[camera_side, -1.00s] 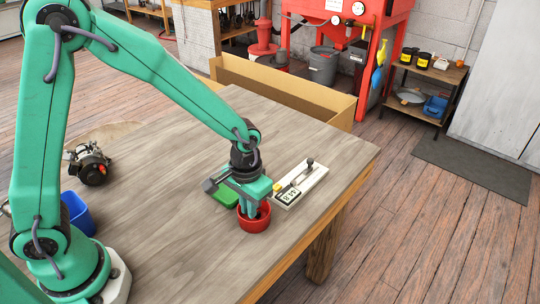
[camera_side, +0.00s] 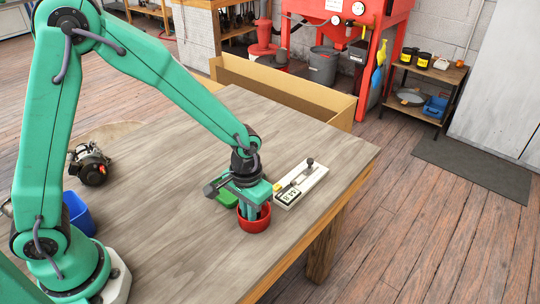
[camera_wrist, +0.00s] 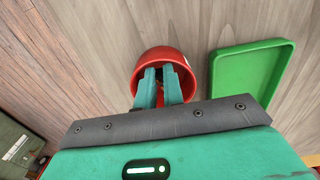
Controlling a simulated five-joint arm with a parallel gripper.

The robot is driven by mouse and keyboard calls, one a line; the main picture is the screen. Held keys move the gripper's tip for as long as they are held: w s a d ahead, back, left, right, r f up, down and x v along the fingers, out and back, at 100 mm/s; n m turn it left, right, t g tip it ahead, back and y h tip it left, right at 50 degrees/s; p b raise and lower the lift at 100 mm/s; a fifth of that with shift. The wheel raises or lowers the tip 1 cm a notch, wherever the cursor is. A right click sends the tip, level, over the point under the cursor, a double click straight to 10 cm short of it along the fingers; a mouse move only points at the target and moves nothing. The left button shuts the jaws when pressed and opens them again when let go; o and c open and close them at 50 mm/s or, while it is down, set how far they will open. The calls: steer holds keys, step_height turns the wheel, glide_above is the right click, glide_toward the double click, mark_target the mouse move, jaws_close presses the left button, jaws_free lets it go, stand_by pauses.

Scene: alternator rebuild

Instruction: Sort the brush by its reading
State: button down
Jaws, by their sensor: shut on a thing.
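My gripper (camera_side: 254,212) points down into the red bowl (camera_side: 256,224) near the table's front right edge. The wrist view also shows both green fingertips (camera_wrist: 160,78) inside the red bowl (camera_wrist: 136,84). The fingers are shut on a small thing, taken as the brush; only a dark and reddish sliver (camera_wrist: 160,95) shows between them. The green tray (camera_side: 227,199) lies just left of the bowl in the side view, partly behind my gripper; it is empty in the wrist view (camera_wrist: 243,72). A white gauge (camera_side: 314,181) with a small display (camera_side: 289,196) stands behind the bowl.
A small yellow thing (camera_side: 277,187) is by the gauge's left side. A blue bin (camera_side: 77,214) and an alternator (camera_side: 90,164) are at the left of the table (camera_side: 170,235). The table's middle is clear. A cardboard box (camera_side: 285,92) stands beyond the far edge.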

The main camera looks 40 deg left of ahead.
steer(key=shift+f, duration=1)
stand_by(1.6)
steer(key=c, duration=1.4)
jaws_free()
steer(key=shift+c, duration=0.2)
steer(key=c, duration=0.4)
steer(key=shift+r, duration=0.15)
steer(key=shift+r, duration=3.85)
steer(key=shift+r, duration=0.15)
